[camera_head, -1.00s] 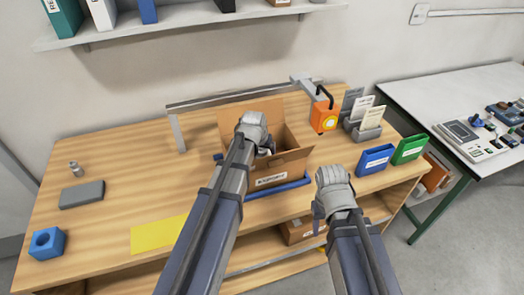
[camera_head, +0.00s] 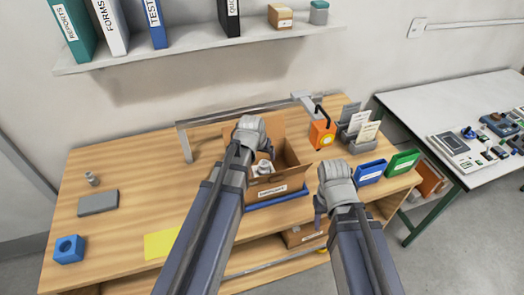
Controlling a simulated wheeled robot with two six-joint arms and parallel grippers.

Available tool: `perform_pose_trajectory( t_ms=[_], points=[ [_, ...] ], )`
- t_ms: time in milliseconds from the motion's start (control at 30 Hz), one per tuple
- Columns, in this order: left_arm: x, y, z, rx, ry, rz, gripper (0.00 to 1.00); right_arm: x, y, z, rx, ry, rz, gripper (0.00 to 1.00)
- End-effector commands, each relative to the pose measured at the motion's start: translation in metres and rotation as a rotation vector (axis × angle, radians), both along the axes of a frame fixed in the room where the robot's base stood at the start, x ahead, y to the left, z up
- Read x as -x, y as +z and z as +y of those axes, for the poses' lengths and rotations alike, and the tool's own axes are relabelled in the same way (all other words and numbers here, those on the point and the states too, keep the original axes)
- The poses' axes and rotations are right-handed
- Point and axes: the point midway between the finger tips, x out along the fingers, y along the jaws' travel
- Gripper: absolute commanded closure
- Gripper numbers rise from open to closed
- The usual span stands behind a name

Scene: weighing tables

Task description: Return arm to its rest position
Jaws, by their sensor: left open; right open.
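My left gripper (camera_head: 249,132) is in front of the open cardboard box (camera_head: 284,180) in the picture, covering part of its back flap and left side. Its jaws are hard to make out, and it looks open. A small pale grey-white object (camera_head: 262,168) shows inside the box, below the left gripper and apart from it; it is partly hidden. My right gripper (camera_head: 335,187) is open and empty, at the table's front edge to the right of the box. The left arm crosses over the table front.
A blue bin (camera_head: 371,171), a green bin (camera_head: 403,163), an orange device (camera_head: 322,133) and a card holder (camera_head: 356,140) stand right of the box. A yellow mat (camera_head: 163,244), grey block (camera_head: 98,203) and blue block (camera_head: 69,250) lie left. A shelf (camera_head: 200,50) hangs above.

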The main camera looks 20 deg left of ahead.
Motion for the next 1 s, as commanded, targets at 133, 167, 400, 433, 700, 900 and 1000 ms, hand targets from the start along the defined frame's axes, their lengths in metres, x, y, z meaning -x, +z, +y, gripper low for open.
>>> perform_pose_trajectory(
  t_ms=[133,167,400,433,700,900,1000],
  points=[
    [0.003,0.005,0.000,0.000,0.000,0.000,0.12,0.000,0.005,0.000,0.000,-0.001,0.000,0.51],
    [0.002,0.005,0.000,0.000,0.000,0.000,0.12,0.000,0.005,0.000,0.000,-0.002,0.000,0.51],
    [0.002,0.004,0.000,0.000,0.000,0.000,0.12,0.000,0.004,0.000,0.000,-0.001,0.000,0.51],
    [0.002,0.004,0.000,0.000,0.000,0.000,0.12,0.000,0.004,0.000,0.000,-0.001,0.000,0.51],
    [0.002,0.024,0.000,0.000,0.000,0.000,0.12,0.000,0.024,0.000,-0.001,-0.002,0.000,0.51],
    [0.002,0.061,0.000,0.000,0.000,0.000,0.12,0.000,0.060,0.000,-0.001,-0.004,0.001,0.51],
    [0.002,0.073,0.000,0.000,0.000,0.000,0.12,0.000,0.073,0.000,-0.001,-0.004,0.002,0.51]
  ],
)
